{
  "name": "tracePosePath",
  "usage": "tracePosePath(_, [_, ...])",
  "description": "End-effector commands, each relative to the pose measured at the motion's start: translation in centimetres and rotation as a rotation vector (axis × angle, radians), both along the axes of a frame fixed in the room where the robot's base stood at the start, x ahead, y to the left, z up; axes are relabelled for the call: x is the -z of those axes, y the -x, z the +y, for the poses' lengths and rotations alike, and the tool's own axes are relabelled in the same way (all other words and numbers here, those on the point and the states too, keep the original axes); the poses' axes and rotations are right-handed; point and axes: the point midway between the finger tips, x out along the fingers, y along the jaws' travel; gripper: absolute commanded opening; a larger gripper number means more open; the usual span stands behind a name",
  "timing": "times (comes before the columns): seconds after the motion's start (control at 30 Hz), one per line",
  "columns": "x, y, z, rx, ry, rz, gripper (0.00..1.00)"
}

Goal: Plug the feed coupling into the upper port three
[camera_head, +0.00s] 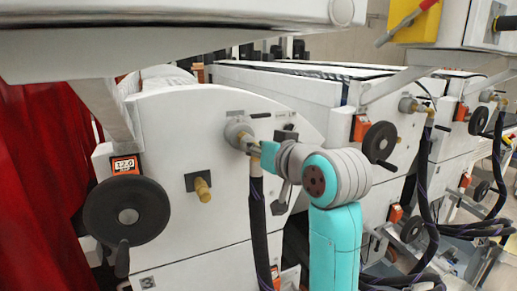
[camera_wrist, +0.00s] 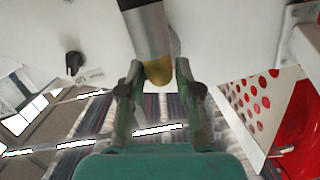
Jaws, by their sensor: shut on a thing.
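The upper port (camera_head: 236,131) is a round grey fitting high on the white machine face marked 3. The feed coupling (camera_head: 254,163) is at the front of this port, its brass part above a black hose (camera_head: 258,225) that hangs down. My gripper (camera_head: 262,152) is shut on the coupling from the right. In the wrist view the coupling (camera_wrist: 149,35) is a grey metal cylinder with a brass end, between the fingertips of my gripper (camera_wrist: 160,90). Whether the coupling is fully seated in the port cannot be told; the joint is partly hidden.
A brass stub (camera_head: 202,188) sticks out lower on the same face. A black handwheel (camera_head: 127,212) stands at the left, under an orange display (camera_head: 125,165). Similar machine units with hoses (camera_head: 424,190) stand at the right. A red curtain (camera_head: 35,170) hangs at the left.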

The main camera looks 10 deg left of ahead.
Motion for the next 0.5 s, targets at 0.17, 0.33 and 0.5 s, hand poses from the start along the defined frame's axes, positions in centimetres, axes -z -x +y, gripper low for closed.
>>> tracePosePath(0.17, [-0.07,-0.04,0.04,0.000,-0.001,-0.001,0.41])
tracePosePath(0.33, [-0.04,-0.04,0.03,0.000,-0.001,-0.001,0.63])
tracePosePath(0.5, [0.04,-0.06,0.03,0.000,0.001,0.001,0.63])
